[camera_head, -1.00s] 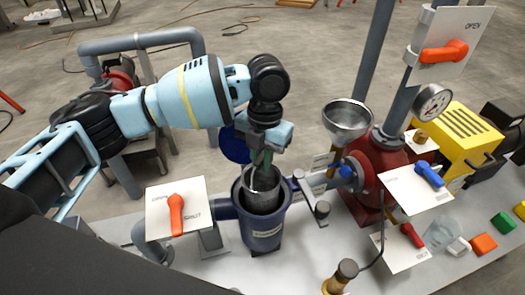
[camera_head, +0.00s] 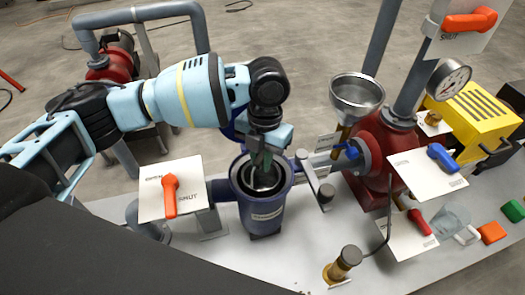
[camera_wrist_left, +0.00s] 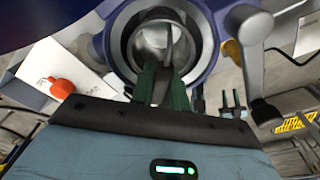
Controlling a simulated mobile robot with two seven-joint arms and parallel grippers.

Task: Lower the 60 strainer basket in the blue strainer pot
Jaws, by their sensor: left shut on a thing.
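The blue strainer pot (camera_head: 264,218) stands upright on the bench with its top open. The metal strainer basket (camera_head: 262,180) is down inside the pot, with its upper rim at about the pot's mouth. My left gripper (camera_head: 262,156) is above the pot, shut on the basket's handle. The left wrist view shows the green fingers of my left gripper (camera_wrist_left: 165,82) on the thin upright handle, with the basket (camera_wrist_left: 150,40) inside the pot's blue rim (camera_wrist_left: 206,38). The basket's bottom and any number on it are hidden. My right gripper does not show.
A white plate with an orange valve handle (camera_head: 170,195) stands left of the pot. A lever arm (camera_head: 316,182) is close on its right. A metal funnel (camera_head: 356,98) and red pump (camera_head: 382,150) stand farther right. A black-topped brass knob (camera_head: 345,262) is in front.

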